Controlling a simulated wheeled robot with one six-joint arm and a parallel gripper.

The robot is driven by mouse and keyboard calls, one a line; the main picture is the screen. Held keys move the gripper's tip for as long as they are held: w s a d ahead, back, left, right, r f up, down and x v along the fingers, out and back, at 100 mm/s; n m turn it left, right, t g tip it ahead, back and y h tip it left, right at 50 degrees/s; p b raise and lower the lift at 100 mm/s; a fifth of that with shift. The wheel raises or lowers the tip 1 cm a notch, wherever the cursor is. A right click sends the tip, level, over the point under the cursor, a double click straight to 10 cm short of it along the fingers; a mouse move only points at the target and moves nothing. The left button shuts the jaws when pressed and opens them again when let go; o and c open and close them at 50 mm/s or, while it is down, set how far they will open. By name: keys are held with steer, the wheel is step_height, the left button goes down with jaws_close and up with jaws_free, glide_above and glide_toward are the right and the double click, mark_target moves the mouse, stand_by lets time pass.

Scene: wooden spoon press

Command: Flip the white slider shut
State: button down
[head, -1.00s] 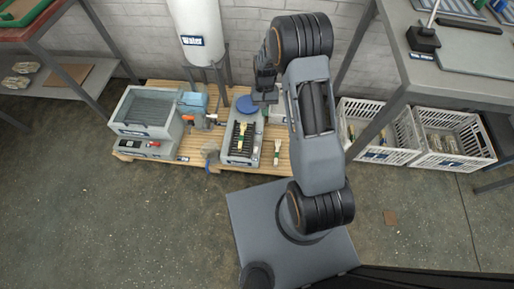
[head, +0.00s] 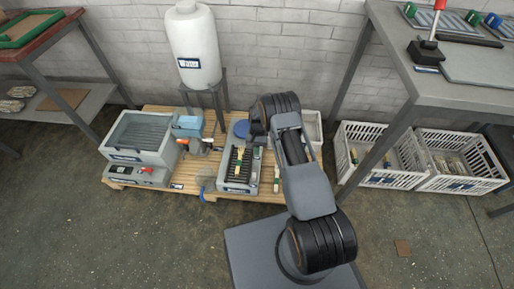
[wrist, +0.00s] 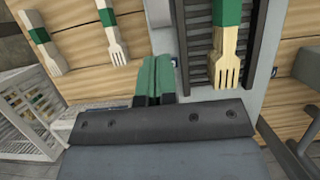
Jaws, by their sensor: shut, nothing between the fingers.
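A grey press unit (head: 237,187) with a dark ribbed bed stands on the wooden pallet, beneath and left of my arm. A wooden fork with a green band (head: 239,161) lies on the bed; it also shows in the wrist view (wrist: 226,58). I cannot pick out the white slider with certainty; it is too small or hidden by my gripper. My gripper shows in the wrist view (wrist: 157,76) with its green fingertips together and empty, beside the left edge of the ribbed bed. In the head view it is mostly hidden near the press's right side.
More wooden forks (wrist: 110,30) lie on the pallet beside the press. A blue round lid (head: 241,129) sits at its back. A white water tank (head: 193,48) stands behind. A grey machine (head: 140,140) is at left. White crates (head: 375,180) stand at right.

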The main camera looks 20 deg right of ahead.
mark_target(255, 169)
steer(key=b+x, duration=0.1)
steer(key=x, duration=0.4)
steer(key=shift+s+f, duration=0.1)
steer(key=shift+f, duration=0.15)
steer(key=shift+s+a+r+b, duration=0.15)
steer(key=shift+s+a, duration=0.15)
steer(key=shift+s, duration=0.3)
steer(key=shift+s+a+r+b, duration=0.15)
steer(key=shift+s+a, duration=0.1)
steer(key=shift+s, duration=0.35)
steer(key=shift+s+a, duration=0.2)
steer(key=shift+s, duration=0.4)
